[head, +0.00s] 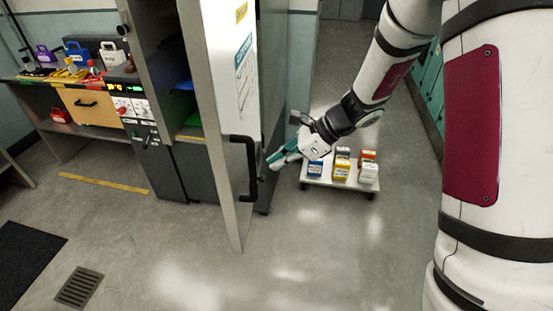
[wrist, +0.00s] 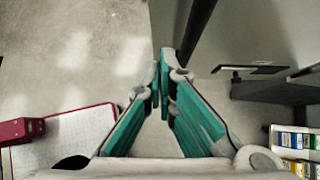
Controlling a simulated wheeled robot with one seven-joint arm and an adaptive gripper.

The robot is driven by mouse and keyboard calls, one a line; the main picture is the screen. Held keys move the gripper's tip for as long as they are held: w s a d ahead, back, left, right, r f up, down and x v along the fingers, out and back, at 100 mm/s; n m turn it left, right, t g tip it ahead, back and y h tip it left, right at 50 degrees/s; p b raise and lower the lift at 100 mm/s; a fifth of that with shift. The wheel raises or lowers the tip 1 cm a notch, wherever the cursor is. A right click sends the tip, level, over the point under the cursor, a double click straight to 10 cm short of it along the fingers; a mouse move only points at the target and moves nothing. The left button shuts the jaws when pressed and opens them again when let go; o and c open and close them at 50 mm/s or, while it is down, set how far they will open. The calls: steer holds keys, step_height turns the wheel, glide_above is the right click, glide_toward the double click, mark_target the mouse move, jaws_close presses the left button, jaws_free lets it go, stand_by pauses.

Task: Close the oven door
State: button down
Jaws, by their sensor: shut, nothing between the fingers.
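The oven door (head: 228,90) is a tall pale panel with a grey edge and labels, standing swung open from the cabinet (head: 160,60). Its black handle (head: 245,165) is on the face turned to the right. My gripper (head: 271,163) is shut and empty, low beside that face and just right of the handle. Any contact with the door cannot be told. In the wrist view my gripper (wrist: 161,75) has its fingertips together near the lower end of a dark bar beside a grey panel; I cannot tell which part these are.
A low wheeled cart (head: 340,183) with several small coloured boxes stands right of my gripper. A bench (head: 60,80) with coloured modules is at the left. A floor drain (head: 80,287) and dark mat (head: 25,255) lie front left. The floor before the door is clear.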

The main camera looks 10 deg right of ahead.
mark_target(232, 182)
steer(key=x, duration=0.3)
steer(key=p+x, duration=0.1)
steer(key=x, duration=0.2)
steer(key=a+r+x, duration=0.1)
steer(key=x, duration=0.1)
steer(key=shift+w+a+f, duration=0.1)
steer(key=shift+a+f, duration=0.1)
steer(key=shift+a, duration=0.2)
steer(key=shift+w+a+p, duration=0.3)
steer(key=shift+a+p, duration=0.05)
steer(key=shift+a, duration=0.45)
